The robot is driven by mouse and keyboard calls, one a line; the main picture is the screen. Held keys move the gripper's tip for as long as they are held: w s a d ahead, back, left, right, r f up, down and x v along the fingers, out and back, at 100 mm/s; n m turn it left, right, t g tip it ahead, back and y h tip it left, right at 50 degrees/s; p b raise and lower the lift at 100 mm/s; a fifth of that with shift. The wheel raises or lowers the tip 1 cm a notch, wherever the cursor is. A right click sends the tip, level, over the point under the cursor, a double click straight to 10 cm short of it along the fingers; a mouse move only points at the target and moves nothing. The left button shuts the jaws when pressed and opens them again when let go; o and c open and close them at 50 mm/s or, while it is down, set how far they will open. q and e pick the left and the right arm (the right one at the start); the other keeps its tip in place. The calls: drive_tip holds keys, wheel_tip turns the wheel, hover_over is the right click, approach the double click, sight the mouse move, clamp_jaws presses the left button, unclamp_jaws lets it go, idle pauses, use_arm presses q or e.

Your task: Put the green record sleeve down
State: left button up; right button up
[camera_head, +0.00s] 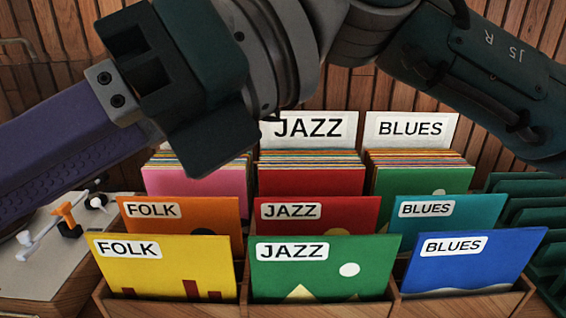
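The green record sleeve (374,270) has a white JAZZ label, a pale circle and a yellow triangle. It stands in the front of the middle compartment of the wooden crate (320,310), leaning slightly, its bottom edge hidden behind the crate's front wall. A red JAZZ sleeve (365,215) is just behind it. My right gripper (50,145) crosses the upper left, high and close to the camera. One long purple finger shows, running out of the left edge; its tip and the other finger are out of sight. No gripper touches the green sleeve. My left gripper is not in view.
A yellow FOLK sleeve (165,275) stands to the left and a blue BLUES sleeve (470,265) to the right. Packed records and white divider cards (410,130) rise behind. Dark green slatted racks (540,230) are at right. A pale surface (40,265) with small fittings is at left.

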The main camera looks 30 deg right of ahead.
wheel_tip(320, 180, up, 11)
drive_tip(key=w+m+t+y, duration=0.3)
drive_tip(key=m+t+y, duration=0.3)
drive_tip(key=m+t, duration=0.25)
drive_tip(key=w+d+f+m+t+h, duration=0.3)
drive_tip(key=d+m+t+h, duration=0.35)
drive_tip(key=m, duration=0.65)
drive_tip(key=w+d+f+m+t+h, duration=0.35)
drive_tip(key=d+m+h, duration=0.6)
drive_tip(key=m, duration=0.35)
drive_tip(key=s+d+f+m+g+h, duration=0.3)
drive_tip(key=f+m, duration=0.1)
drive_tip(key=f, duration=0.3)
drive_tip(key=s+d+f+m+g+h, duration=0.2)
drive_tip(key=f+m+g, duration=0.1)
drive_tip(key=f, duration=0.4)
drive_tip(key=s+f+m+g, duration=0.1)
drive_tip(key=s+f+g, duration=0.3)
drive_tip(key=s, duration=0.4)
drive_tip(key=s+f+m+g+y, duration=0.1)
drive_tip(key=s+f+m+g, duration=0.1)
drive_tip(key=s+f+g, duration=0.3)
drive_tip(key=s+a+f, duration=0.1)
drive_tip(key=s, duration=0.2)
drive_tip(key=shift+s+f, duration=0.35)
drive_tip(key=shift+s, duration=0.05)
